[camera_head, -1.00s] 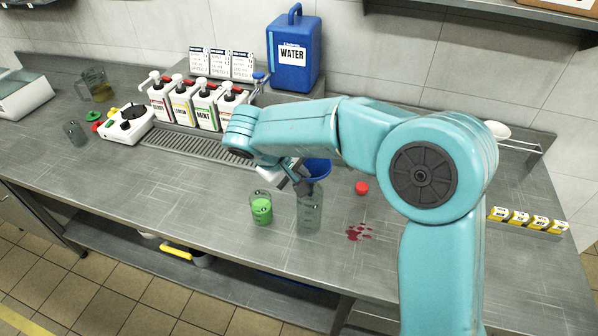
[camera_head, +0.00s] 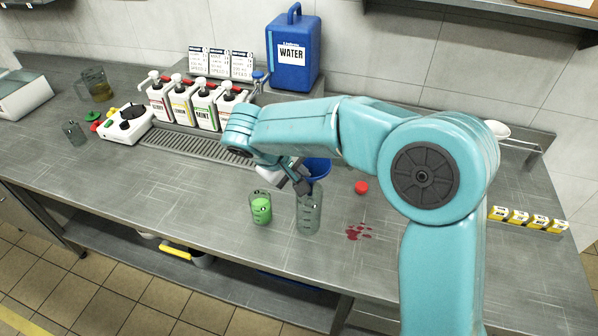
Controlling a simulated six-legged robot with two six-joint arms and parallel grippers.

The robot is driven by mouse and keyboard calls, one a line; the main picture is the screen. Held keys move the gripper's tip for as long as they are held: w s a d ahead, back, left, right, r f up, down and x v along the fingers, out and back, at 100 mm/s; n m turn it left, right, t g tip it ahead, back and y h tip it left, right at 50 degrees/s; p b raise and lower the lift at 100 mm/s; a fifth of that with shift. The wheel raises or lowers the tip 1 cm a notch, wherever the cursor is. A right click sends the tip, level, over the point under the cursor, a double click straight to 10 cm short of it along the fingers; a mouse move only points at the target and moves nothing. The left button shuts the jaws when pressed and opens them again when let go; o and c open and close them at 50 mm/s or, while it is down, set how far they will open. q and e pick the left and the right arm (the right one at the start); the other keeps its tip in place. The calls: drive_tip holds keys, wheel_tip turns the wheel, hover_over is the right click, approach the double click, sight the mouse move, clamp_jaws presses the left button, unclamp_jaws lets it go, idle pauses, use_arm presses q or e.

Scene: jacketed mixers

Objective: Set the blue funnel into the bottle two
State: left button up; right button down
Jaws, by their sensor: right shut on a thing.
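The blue funnel (camera_head: 317,169) shows just behind my right gripper, wide end up and partly hidden by my arm. My right gripper (camera_head: 302,187) is shut on the funnel, at the top of a clear grey bottle (camera_head: 308,216). The bottle stands upright on the counter; its marking is too small to read, so I cannot tell whether it is bottle two. The funnel's lower end is hidden, and I cannot tell whether it is inside the bottle's mouth. My left gripper is not in view.
A marked clear vessel with green contents (camera_head: 261,209) stands just left of the bottle. A red cap (camera_head: 361,187) and a red spill (camera_head: 358,231) lie to the right. Pump bottles (camera_head: 184,105) and a blue water jug (camera_head: 293,55) stand behind. The counter's front left is clear.

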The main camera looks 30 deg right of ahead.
drive_tip(key=shift+f+b, duration=0.3)
drive_tip(key=shift+b, duration=0.05)
idle(0.5)
drive_tip(key=c, duration=0.8)
unclamp_jaws()
drive_tip(key=shift+r, duration=0.15)
drive_tip(key=shift+r+p, duration=2.65)
drive_tip(key=shift+r, duration=0.8)
drive_tip(key=shift+w, duration=0.1)
